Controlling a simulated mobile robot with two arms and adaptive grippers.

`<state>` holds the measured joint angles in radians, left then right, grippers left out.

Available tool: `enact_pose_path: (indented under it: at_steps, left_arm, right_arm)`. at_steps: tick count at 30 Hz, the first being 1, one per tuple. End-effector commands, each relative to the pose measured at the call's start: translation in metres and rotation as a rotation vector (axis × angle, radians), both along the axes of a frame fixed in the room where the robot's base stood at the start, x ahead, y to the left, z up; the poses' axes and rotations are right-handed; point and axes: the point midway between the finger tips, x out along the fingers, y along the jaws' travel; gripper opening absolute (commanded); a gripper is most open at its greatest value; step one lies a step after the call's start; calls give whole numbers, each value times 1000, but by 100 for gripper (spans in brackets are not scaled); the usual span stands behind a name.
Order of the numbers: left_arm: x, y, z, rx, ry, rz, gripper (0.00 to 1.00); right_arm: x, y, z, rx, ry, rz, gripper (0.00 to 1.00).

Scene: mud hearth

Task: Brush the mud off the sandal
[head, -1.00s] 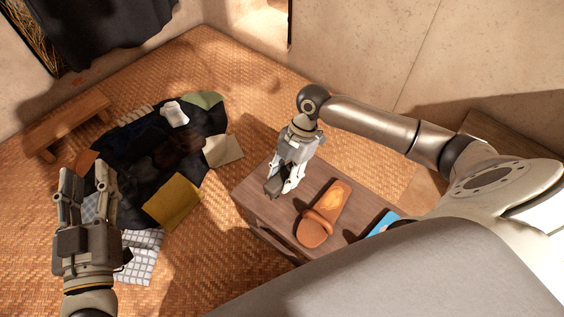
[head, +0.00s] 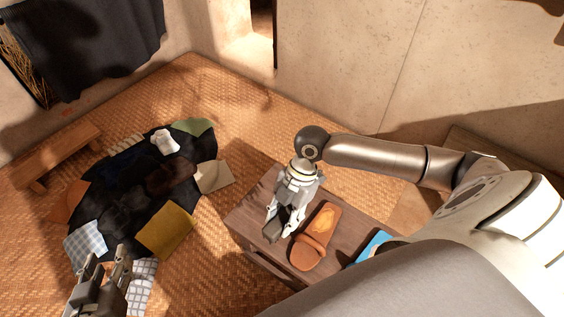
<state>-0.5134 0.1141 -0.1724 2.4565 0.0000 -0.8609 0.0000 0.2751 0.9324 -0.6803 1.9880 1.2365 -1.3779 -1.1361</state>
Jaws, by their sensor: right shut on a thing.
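The brown-orange sandal (head: 306,253) lies on the small wooden table, its strap toward the near edge. A lighter orange-yellow patch (head: 325,219) shows on its sole at the far end. My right gripper (head: 281,226) is just left of the sandal, shut on a small dark block that looks like the brush (head: 272,232). I cannot tell whether the brush touches the table or the sandal. My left gripper (head: 106,257) is at the lower left, away from the table, its fingers apart and nothing seen between them.
The wooden table (head: 250,213) also carries a blue item (head: 372,244) at the right, partly hidden by my body. A dark patchwork cloth (head: 130,205) covers the woven floor mat (head: 205,240) at left. A low bench (head: 60,155) stands behind it.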

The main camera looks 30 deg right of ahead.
Motion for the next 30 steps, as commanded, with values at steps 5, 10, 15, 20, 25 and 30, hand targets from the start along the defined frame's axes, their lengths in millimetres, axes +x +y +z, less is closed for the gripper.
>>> enact_pose_path:
  at_steps: [5,10,15,20,25,30]
  left_arm:
    - [-1,0,-1,2,6,1,40]
    - [-1,0,-1,1,5,1,40]
    - [-1,0,-1,1,5,0,40]
    - [-1,0,-1,1,5,0,40]
    - [-1,0,-1,1,5,0,40]
    - [-1,0,-1,1,5,0,40]
  right_arm:
    - [-1,0,0,0,0,0,9]
    - [0,0,0,0,0,0,30]
    - [0,0,1,0,-1,-1,16]
    - [4,1,6,0,-3,-47,16]
    - [16,5,23,0,-5,-194,16]
    - [30,8,42,0,-5,-380,16]
